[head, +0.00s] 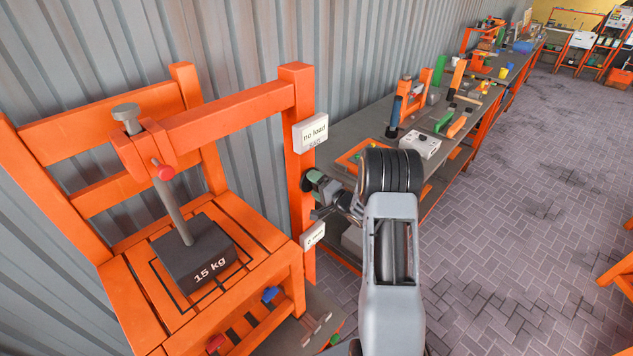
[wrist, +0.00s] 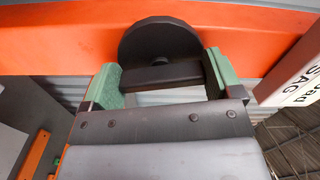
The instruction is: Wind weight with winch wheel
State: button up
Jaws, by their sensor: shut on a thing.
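The dark weight (head: 190,255), marked "15 kg", sits on the slatted orange stand in the head view. A grey rod rises from it to the orange beam (head: 225,115). The winch wheel (wrist: 160,38) is a dark disc with a flat bar across it, on an orange post in the wrist view. My gripper (wrist: 163,80) is shut on the wheel's bar, with a green pad at each end. In the head view my gripper (head: 318,190) is at the right side of the orange post (head: 298,120), and the wheel is mostly hidden there.
A "no load" sign (head: 313,132) is on the post just above my gripper, and another small sign (head: 313,235) is below it. A long grey workbench (head: 350,125) with several tools runs along the corrugated wall. The paved floor (head: 520,230) to the right is clear.

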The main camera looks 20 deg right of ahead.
jog(key=m+p, duration=0.2)
jog(key=m, duration=0.2)
jog(key=shift+r+m, duration=0.15)
jog(key=shift+m, duration=0.15)
jog(key=shift+m+p, duration=0.65)
jog(key=shift+m, duration=0.75)
jog(key=o, duration=0.7)
jog(key=shift+o, duration=0.2)
jog(key=b+v, duration=0.3)
jog(key=v, duration=1.1)
jog(key=shift+w, duration=0.1)
